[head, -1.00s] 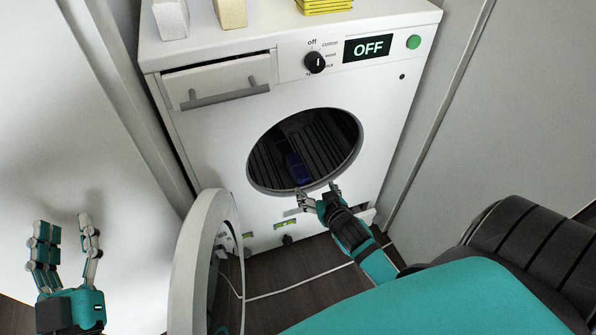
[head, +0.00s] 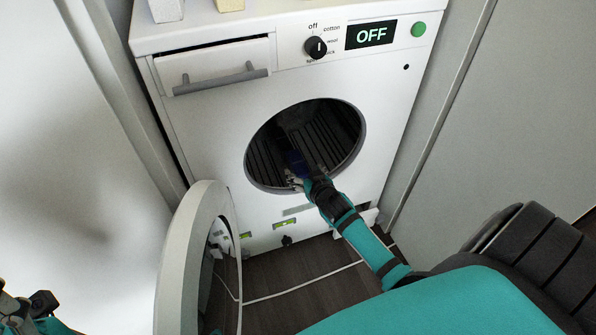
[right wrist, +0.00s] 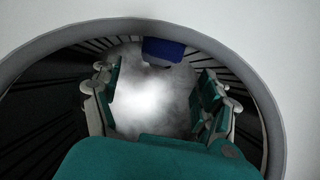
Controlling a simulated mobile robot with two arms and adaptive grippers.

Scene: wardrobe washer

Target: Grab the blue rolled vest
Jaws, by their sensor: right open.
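The blue rolled vest (head: 296,158) lies low inside the dark washer drum (head: 262,160). In the right wrist view the vest (right wrist: 163,50) sits at the top middle, beyond my fingertips. My right gripper (head: 304,181) is at the drum opening, just in front of the vest, and hides part of it in the head view. In the right wrist view the gripper (right wrist: 160,85) is open, its fingers spread with nothing between them. My left gripper (head: 32,306) is cut off at the bottom left corner, and its jaws cannot be read.
The round washer door (head: 183,255) stands open at the left. The drum rim (right wrist: 270,110) surrounds my right gripper closely. The washer (head: 200,120) reads OFF, with boxes on top. A grey wall panel (head: 470,140) stands on the right.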

